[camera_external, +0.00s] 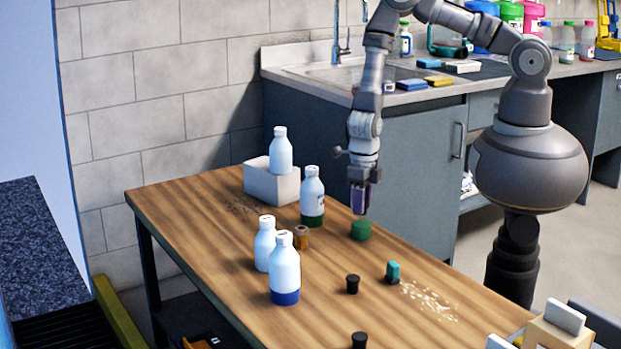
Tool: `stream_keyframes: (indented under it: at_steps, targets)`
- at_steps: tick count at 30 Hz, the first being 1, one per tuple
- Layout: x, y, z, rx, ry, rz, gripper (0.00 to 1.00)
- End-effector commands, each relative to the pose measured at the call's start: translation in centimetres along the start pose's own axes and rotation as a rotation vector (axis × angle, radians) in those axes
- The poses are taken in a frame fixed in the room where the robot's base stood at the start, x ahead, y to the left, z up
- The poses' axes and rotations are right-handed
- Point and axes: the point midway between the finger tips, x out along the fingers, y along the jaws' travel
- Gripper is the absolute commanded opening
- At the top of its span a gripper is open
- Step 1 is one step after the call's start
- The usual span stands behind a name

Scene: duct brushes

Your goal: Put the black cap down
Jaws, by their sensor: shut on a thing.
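My gripper (360,208) points straight down above the right side of the wooden table. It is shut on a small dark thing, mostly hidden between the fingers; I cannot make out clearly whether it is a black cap. A green cylinder (361,230) stands on the table just below the fingertips. One black cap-like piece (352,284) stands on the table toward the front. Another black piece (359,340) shows at the bottom edge of the view, nearer the camera.
White bottles stand left of my gripper: one with a green base (312,199), one with a blue base (284,270), one behind it (265,245). Another (281,152) is by a white block (262,182). A brown piece (301,237), teal piece (393,271) and pale crumbs (430,299) lie nearby.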

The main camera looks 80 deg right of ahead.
Motion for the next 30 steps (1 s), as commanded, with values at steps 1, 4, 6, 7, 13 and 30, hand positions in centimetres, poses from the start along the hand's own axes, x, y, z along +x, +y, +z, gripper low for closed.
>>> stream_keyframes:
  at_steps: [1, 4, 6, 7, 13, 30]
  targets:
    - [1.2, -0.1, -0.1, 0.0, 0.001, -0.001, 0.04]
    - [2.8, -0.1, -0.1, 0.0, 0.001, -0.002, 0.04]
    - [3.0, -0.1, -0.1, 0.0, 0.0, -0.002, 0.04]
    - [2.9, -0.1, -0.1, 0.0, 0.0, -0.002, 0.04]
    - [2.9, -0.1, -0.1, 0.0, 0.0, -0.001, 0.04]
    - [1.1, -0.1, 0.0, 0.001, -0.002, 0.0, 0.59]
